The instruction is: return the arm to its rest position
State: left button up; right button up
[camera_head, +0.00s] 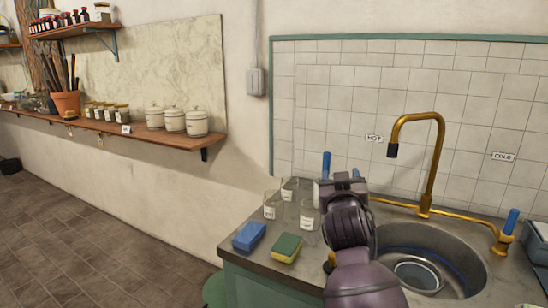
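My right arm comes in from the bottom, right of the middle. Its gripper (343,184) is seen from behind over the counter, at the left edge of the sink, close to some glass jars. Its fingers are hidden by the wrist, so I cannot tell whether it is open or holds anything. My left arm and gripper are not in view.
Labelled glass jars (271,206), a blue sponge (249,237) and a yellow-green sponge (287,248) are on the counter (240,262). A brass faucet (437,155) rises behind the sink (455,260), which holds a round vessel (417,273). Open floor (90,240) lies left.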

jog(key=s+d+f+n+y, duration=0.25)
jog(key=s+f, duration=0.35)
jog(key=f, duration=0.7)
jog(key=s+d+f+g, duration=0.2)
jog(key=s+d+f, duration=0.1)
jog(key=s+f, duration=0.6)
jog(key=s+d+f+m+g, duration=0.1)
jog(key=s+d+f+g, duration=0.2)
jog(key=s+f, duration=0.7)
jog(key=s+d+f+g, duration=0.3)
jog(key=s+f, duration=0.6)
jog(key=s, duration=0.4)
jog(key=shift+s+d+f, duration=0.15)
jog(key=shift+s+d, duration=0.15)
jog(key=shift+s+d+f+m+y, duration=0.1)
jog(key=shift+s+f+m+y, duration=0.15)
jog(key=shift+s, duration=0.2)
jog(key=c, duration=0.3)
